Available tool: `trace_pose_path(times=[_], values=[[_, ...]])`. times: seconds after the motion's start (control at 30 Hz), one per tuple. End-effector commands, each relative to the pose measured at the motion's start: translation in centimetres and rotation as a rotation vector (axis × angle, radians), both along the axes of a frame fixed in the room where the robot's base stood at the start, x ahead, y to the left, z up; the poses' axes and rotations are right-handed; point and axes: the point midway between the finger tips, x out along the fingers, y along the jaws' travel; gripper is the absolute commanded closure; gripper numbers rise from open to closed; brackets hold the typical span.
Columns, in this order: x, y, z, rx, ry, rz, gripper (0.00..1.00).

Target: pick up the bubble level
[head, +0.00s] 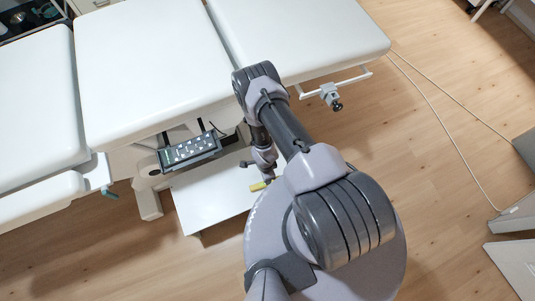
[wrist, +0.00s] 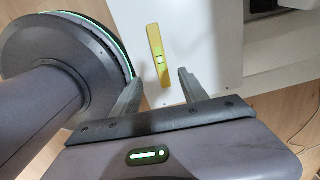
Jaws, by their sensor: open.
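The bubble level is a small yellow bar with a pale vial window. In the wrist view the bubble level (wrist: 158,57) lies on a white board (wrist: 205,45), beyond the fingertips and roughly between their lines. In the head view only a short yellow part of the bubble level (head: 258,186) shows beside my arm, on the white board (head: 205,205) under the couch. My gripper (wrist: 160,78) is open and empty, its two fingers apart and pointing toward the bar. In the head view my gripper (head: 262,168) is partly hidden by my arm.
The white padded couch (head: 155,60) overhangs the board. A control panel with several buttons (head: 188,150) hangs below its edge. A metal rail with a clamp (head: 332,93) sticks out at the right. A cable (head: 440,110) crosses the wooden floor, otherwise clear at lower left.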

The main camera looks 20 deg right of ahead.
Motion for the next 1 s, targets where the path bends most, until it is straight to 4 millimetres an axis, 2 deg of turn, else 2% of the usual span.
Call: trace_pose_path(times=[0.03,0.2,0.47,0.63,0.7,0.87,1.0], values=[[-0.1,0.0,-2.5,0.000,0.002,0.000,0.49],[-0.1,0.0,-6.9,0.000,0.002,0.001,0.49],[0.0,0.0,-9.5,0.000,0.001,0.002,0.49],[0.0,-0.1,-13.2,0.000,0.003,0.001,0.49],[0.1,-0.1,-13.8,0.000,0.002,0.002,0.49],[0.1,-0.1,-13.4,0.000,0.002,0.002,0.49],[0.1,-0.1,-13.4,0.000,0.002,0.002,0.73]])
